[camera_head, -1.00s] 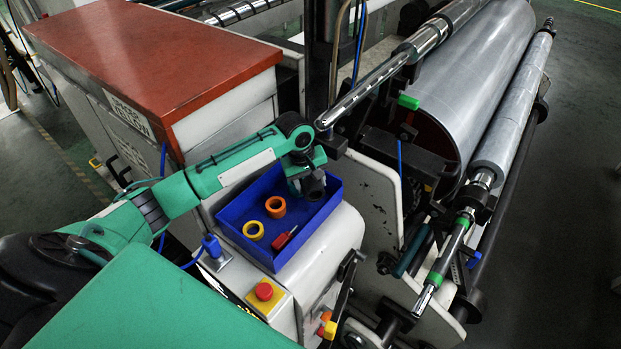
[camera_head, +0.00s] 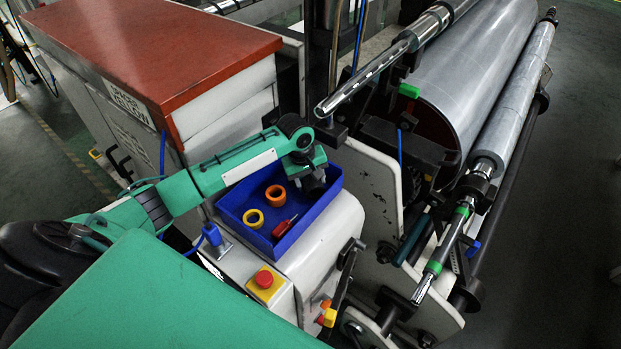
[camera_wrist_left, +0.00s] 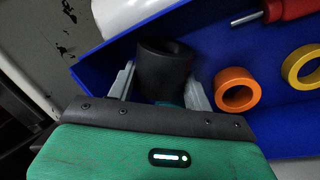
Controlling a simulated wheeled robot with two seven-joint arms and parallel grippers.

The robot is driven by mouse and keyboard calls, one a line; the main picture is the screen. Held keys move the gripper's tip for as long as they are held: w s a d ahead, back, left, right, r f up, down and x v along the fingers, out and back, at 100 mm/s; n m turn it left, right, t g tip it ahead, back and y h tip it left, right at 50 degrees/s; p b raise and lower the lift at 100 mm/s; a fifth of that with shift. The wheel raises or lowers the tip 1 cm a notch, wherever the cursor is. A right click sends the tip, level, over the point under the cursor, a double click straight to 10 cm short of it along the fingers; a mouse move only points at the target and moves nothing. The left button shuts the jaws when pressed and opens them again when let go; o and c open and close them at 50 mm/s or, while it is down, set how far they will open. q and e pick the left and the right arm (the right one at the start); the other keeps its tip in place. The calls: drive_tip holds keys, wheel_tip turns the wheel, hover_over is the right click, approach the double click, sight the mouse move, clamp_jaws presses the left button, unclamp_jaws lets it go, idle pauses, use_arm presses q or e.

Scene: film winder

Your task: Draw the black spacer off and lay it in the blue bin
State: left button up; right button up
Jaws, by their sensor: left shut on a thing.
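The black spacer (camera_wrist_left: 163,68) is a short dark ring between the two fingers of my left gripper (camera_wrist_left: 158,85) in the left wrist view. The gripper is shut on it. In the head view my left gripper (camera_head: 313,181) reaches down inside the blue bin (camera_head: 267,255), near its far right corner. The spacer is low in the bin; I cannot tell whether it touches the floor. In the head view the spacer is mostly lost in the dark gripper. My right gripper is not in view.
In the bin lie an orange ring (camera_head: 275,198), a yellow ring (camera_head: 253,218) and a red-handled tool (camera_head: 284,226). A bare metal shaft (camera_head: 365,77) juts out above and right of the bin. A red emergency button (camera_head: 264,279) sits in front.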

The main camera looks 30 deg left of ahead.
use_arm(q)
drive_tip(key=shift+f, duration=1.15)
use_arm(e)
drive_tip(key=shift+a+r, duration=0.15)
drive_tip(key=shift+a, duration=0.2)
use_arm(q)
drive_tip(key=o, duration=1.2)
drive_tip(key=shift+c, duration=0.2)
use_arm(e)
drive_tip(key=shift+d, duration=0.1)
use_arm(q)
drive_tip(key=shift+r, duration=0.25)
wheel_tip(320, 180, up, 13)
drive_tip(key=s+a+b, duration=0.2)
drive_tip(key=b, duration=0.2)
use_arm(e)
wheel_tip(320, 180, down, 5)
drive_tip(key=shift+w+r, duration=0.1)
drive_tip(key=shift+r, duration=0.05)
